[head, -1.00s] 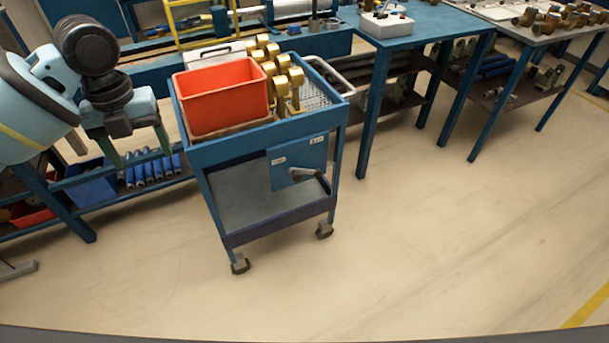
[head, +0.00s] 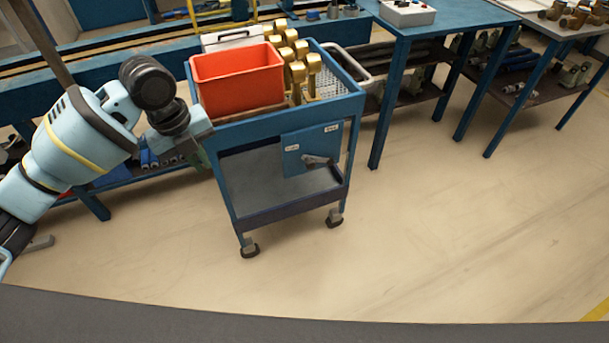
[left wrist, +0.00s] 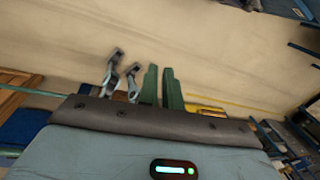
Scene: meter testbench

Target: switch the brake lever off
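The brake lever (head: 318,162) is a small grey handle on the blue front panel (head: 300,148) of the cart. The label text is too small to read. My left gripper (head: 203,158) is left of the panel, beside the cart's left front edge, apart from the lever. In the left wrist view its two green fingers (left wrist: 162,88) stand close together with nothing between them. I cannot identify the lever in that view. My right gripper is not in view.
The blue cart (head: 290,207) on casters carries a red bin (head: 240,80) and several brass fittings (head: 300,62). A blue table (head: 450,22) stands behind right. The floor (head: 420,240) in front is clear. Two grey metal parts (left wrist: 120,75) in the wrist view are unclear.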

